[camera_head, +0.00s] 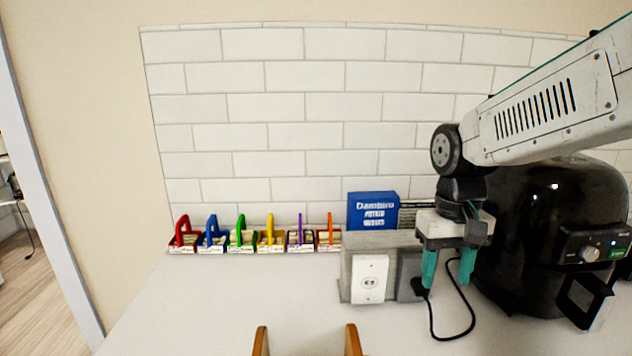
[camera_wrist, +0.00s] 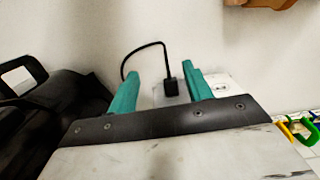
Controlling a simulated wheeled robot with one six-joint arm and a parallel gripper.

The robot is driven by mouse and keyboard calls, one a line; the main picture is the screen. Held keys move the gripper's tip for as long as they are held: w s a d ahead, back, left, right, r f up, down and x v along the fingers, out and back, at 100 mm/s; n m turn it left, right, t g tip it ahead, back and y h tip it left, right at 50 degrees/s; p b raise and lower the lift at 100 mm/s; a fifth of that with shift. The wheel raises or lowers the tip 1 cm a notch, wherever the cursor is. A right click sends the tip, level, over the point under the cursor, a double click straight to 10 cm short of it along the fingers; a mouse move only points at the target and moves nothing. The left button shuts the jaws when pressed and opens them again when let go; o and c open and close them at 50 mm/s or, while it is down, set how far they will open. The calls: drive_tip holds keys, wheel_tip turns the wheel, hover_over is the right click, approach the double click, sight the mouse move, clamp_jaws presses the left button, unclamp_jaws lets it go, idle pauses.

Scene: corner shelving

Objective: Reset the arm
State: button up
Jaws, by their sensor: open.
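My gripper (camera_head: 448,272) hangs from my arm at the right in the head view, with its two teal fingers pointing down and apart. In the wrist view the gripper (camera_wrist: 160,88) shows both teal fingers spread, with nothing held between them. Beyond the fingertips is a black plug (camera_wrist: 171,87) with a cord, seated in a grey outlet plate. In the head view the gripper is in front of the right part of the grey outlet box (camera_head: 357,243) and partly hides the plug and cord (camera_head: 434,320).
A black air fryer (camera_head: 525,235) stands close to the right of my gripper. A blue box (camera_head: 372,209) is behind the outlet box. Several coloured-handled holders (camera_head: 268,240) line the tiled wall at left. The counter's front left (camera_head: 190,310) is clear.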

drive_tip(key=s+d+r+t, duration=0.1)
drive_tip(key=s, duration=0.8)
drive_tip(key=s+d+r+t, duration=0.1)
drive_tip(key=s, duration=0.7)
drive_tip(key=shift+s+d, duration=0.3)
drive_tip(key=shift+s, duration=0.1)
